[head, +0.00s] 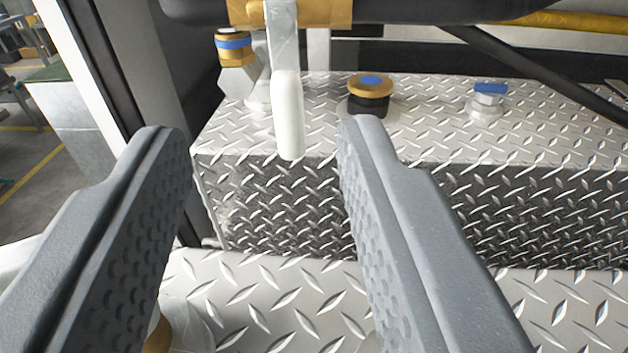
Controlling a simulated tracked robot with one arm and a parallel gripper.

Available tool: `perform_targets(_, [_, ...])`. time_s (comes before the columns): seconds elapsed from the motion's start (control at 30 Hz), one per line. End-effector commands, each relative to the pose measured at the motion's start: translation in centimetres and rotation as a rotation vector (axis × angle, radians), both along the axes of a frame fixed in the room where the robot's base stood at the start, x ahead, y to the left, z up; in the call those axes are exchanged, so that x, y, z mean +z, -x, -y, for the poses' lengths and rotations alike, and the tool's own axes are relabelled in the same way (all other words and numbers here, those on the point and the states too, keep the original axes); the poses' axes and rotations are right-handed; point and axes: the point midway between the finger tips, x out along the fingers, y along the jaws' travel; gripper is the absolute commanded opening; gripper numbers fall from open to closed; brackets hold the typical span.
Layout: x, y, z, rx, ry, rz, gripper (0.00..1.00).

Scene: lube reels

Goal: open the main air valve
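A white valve handle (289,110) hangs straight down from a brass valve body (290,12) on a dark hose or pipe at the top of the head view. My gripper (258,135) is open. Its two grey textured fingers reach up from the bottom, with the handle's lower end appearing between the fingertips, nearer the right one. I see no contact between the fingers and the handle. How far the handle is from the fingertips in depth is hard to tell.
Behind is a diamond-plate step (420,135) bearing a brass fitting with a blue band (234,48), a brass cap with a blue top (370,85) and a small blue-topped fitting (489,97). A white and black frame post (100,70) stands left. A dark hose (545,75) slants at upper right.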

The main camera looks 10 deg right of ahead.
Motion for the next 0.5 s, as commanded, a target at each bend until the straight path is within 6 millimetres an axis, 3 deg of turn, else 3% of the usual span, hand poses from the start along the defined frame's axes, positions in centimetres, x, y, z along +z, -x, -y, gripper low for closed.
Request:
perform_targets(0.03, [-2.1, 0.0, 0.1, 0.0, 0.012, 0.005, 0.38])
perform_targets(0.2, [-5.0, 0.2, 0.6, 0.0, 0.037, 0.029, 0.38])
perform_targets(0.5, [-5.1, -1.6, 0.9, 0.001, 0.038, 0.044, 0.38])
